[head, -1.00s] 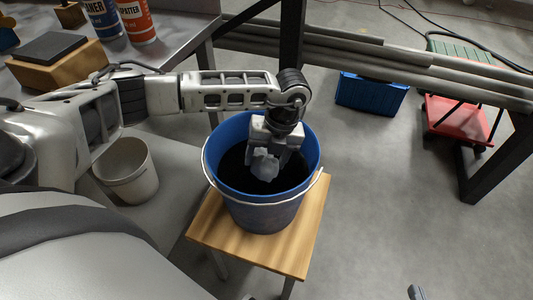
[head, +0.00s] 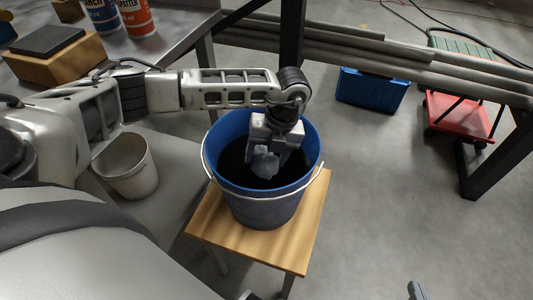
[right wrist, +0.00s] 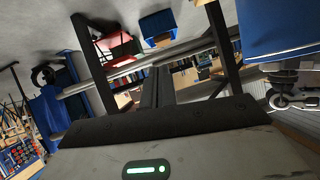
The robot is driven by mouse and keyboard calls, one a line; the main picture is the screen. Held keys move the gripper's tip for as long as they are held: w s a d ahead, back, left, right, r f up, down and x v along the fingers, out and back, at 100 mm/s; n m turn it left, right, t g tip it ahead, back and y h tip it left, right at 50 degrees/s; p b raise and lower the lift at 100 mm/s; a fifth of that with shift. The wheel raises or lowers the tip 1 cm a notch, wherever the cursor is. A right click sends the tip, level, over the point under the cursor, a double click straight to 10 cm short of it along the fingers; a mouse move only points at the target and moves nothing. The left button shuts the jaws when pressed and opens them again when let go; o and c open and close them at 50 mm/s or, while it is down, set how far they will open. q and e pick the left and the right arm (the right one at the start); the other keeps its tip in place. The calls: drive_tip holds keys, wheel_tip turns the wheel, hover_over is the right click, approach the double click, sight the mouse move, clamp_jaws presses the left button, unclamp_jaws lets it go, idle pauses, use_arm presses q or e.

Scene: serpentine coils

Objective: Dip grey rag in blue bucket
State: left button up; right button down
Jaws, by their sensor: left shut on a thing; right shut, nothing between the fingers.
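The blue bucket (head: 262,208) stands upright on a small wooden stool in the head view, its wire handle hanging down at the front. Its inside is very dark. My left gripper (head: 268,150) points down inside the bucket's mouth, below rim level. It is shut on the grey rag (head: 264,164), a small crumpled light lump. Whether the rag's lower end touches liquid I cannot tell, as the dark inside shows no clear surface. Only a small tip of my right gripper (head: 416,291) shows at the bottom edge of the head view; it is shut and empty.
The wooden stool (head: 305,240) is under the bucket. A whitish pail (head: 128,168) stands to the left. A metal bench (head: 180,40) with spray cans and a wooden block is at upper left. A blue crate (head: 370,92) and red cart (head: 460,117) stand behind. Floor on the right is clear.

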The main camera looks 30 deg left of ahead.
use_arm(q)
wheel_tip(320, 180, up, 3)
drive_tip(key=p, duration=0.2)
drive_tip(key=shift+r+p, duration=0.15)
drive_tip(key=shift+p, duration=0.25)
wheel_tip(320, 180, up, 2)
drive_tip(key=shift+r+p, duration=0.25)
drive_tip(key=shift+p, duration=0.8)
wheel_tip(320, 180, up, 4)
drive_tip(key=p, duration=0.3)
drive_tip(key=shift+c, duration=0.2)
wheel_tip(320, 180, up, 3)
drive_tip(key=p, duration=0.2)
drive_tip(key=shift+r+p, duration=0.15)
drive_tip(key=shift+p, duration=0.2)
use_arm(e)
drive_tip(key=shift+n+g+h, duration=0.3)
drive_tip(key=shift+g+h, duration=0.1)
drive_tip(key=shift+g, duration=0.1)
drive_tip(key=r, duration=0.2)
drive_tip(key=d+r, duration=0.1)
drive_tip(key=r, duration=0.1)
drive_tip(key=shift+s, duration=0.2)
